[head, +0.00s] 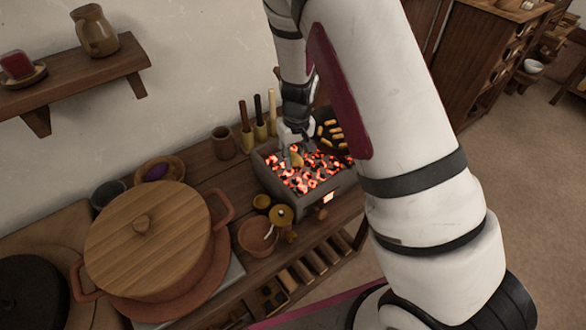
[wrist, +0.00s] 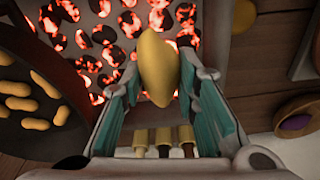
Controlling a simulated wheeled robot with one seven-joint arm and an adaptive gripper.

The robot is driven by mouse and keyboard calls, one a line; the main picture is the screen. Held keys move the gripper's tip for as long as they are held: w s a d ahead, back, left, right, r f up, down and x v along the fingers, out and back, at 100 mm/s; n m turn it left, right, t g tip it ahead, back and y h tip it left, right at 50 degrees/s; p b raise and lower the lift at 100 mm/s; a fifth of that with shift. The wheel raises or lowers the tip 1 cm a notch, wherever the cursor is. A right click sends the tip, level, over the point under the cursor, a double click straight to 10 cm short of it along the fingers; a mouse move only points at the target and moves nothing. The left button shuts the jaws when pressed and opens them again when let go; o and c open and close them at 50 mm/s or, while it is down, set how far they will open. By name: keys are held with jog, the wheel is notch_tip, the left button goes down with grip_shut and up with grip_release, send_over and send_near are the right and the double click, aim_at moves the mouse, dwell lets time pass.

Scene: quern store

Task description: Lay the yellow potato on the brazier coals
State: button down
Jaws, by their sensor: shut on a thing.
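The yellow potato (wrist: 157,66) is held between the two fingers of my gripper (wrist: 160,88) in the wrist view. It also shows small in the head view (head: 296,158), at the tip of my gripper (head: 297,145). The brazier (head: 277,182) is a grey box on the wooden bench, full of glowing red and dark coals (head: 303,180). The coals (wrist: 100,40) also lie behind the potato in the wrist view. The potato is over the coals; I cannot tell whether it touches them.
A dark pan of yellow pieces (wrist: 30,105) stands beside the brazier. Upright handled tools (head: 259,115) and a brown cup (head: 223,142) stand behind. A large lidded pot (head: 145,240) and small bowls crowd the bench to the left.

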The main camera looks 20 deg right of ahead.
aim_at(293, 176)
jog(key=shift+f, duration=2.8)
jog(key=shift+f+b, duration=0.1)
jog(key=shift+b, duration=0.25)
jog(key=shift+f, duration=0.15)
jog(key=c, duration=1.2)
grip_release()
jog(key=shift+r, duration=0.2)
